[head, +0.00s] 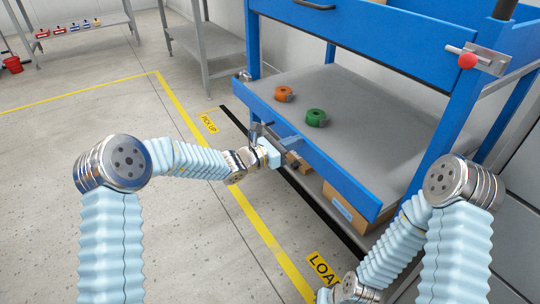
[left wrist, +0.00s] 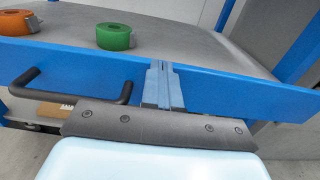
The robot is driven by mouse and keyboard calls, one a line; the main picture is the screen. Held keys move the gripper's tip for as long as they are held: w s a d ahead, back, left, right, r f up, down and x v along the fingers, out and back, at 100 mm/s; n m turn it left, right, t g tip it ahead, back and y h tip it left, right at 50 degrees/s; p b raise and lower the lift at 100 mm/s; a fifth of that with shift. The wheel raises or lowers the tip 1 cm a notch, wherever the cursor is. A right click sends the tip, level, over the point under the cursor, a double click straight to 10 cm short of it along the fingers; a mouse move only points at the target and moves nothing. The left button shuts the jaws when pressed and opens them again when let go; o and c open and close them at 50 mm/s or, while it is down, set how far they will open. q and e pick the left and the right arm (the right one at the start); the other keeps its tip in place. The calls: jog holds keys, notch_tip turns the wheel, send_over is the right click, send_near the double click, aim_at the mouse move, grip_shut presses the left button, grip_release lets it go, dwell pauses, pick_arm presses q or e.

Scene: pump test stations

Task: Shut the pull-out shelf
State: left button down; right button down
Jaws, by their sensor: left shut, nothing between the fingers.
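The pull-out shelf (head: 365,125) is a grey board with a blue front panel, and it stands out from the blue bench frame. In the left wrist view its blue front (left wrist: 225,92) runs across the picture. A dark bar handle (left wrist: 72,85) is on that front. My left gripper (head: 286,143) is shut and empty at the front panel, just right of the handle. In the left wrist view its closed fingers (left wrist: 162,78) point at the panel; I cannot tell if they touch it. My right gripper's fingers are not visible at the bottom edge of the head view.
An orange tape roll (head: 284,94) and a green one (head: 316,118) lie on the shelf. A blue drawer (head: 370,40) is above, and a cardboard box (head: 350,203) is below. A red knob (head: 467,61) sits on the right post. The floor at left is clear.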

aim_at(318, 141)
pick_arm(q)
jog(key=x, duration=0.9)
jog(key=shift+w+d, duration=0.25)
jog(key=shift+d, duration=0.05)
jog(key=shift+r, duration=0.25)
